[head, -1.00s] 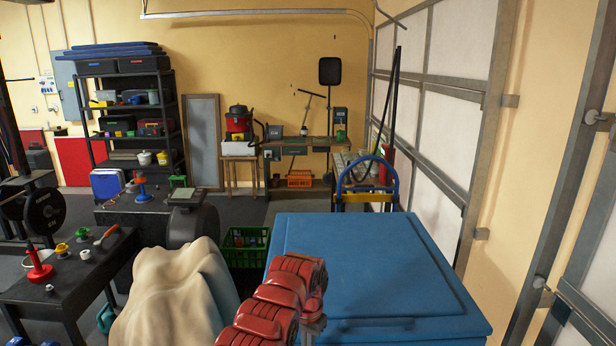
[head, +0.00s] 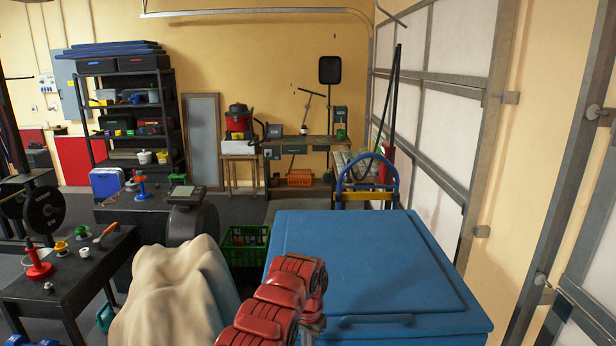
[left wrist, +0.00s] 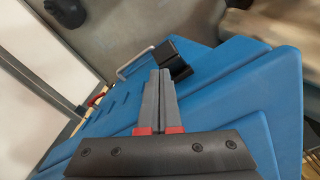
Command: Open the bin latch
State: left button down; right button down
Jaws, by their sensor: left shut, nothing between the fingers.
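The blue bin (head: 375,265) stands with its lid down in the middle right of the head view. It also fills much of the left wrist view (left wrist: 225,80). There, a black latch (left wrist: 178,58) sits on the bin's side, beside a pale bent handle (left wrist: 134,63). My left gripper (left wrist: 160,74) is shut and empty, with its grey fingertips right beside the latch. I cannot tell whether they touch it. In the head view my red left arm hides part of the bin's near left edge, and the latch is not visible. My right gripper is not in view.
A beige draped cover (head: 178,295) stands close left of the bin. A green crate (head: 245,247) is behind it. A black table (head: 70,280) with small items is at the left. A blue hand truck (head: 367,180) stands behind the bin, and a panelled door (head: 440,120) flanks its right.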

pick_arm(q)
jog(key=shift+f+b, duration=1.8)
jog(key=shift+f, duration=0.3)
jog(key=shift+r, duration=0.1)
jog(key=shift+r+p, duration=1.1)
jog(key=shift+r, duration=0.5)
notch_tip(320, 180, up, 2)
jog(key=shift+r+p, duration=0.1)
jog(key=shift+p, duration=0.25)
jog(key=shift+r, duration=1.3)
jog(key=shift+r, duration=0.1)
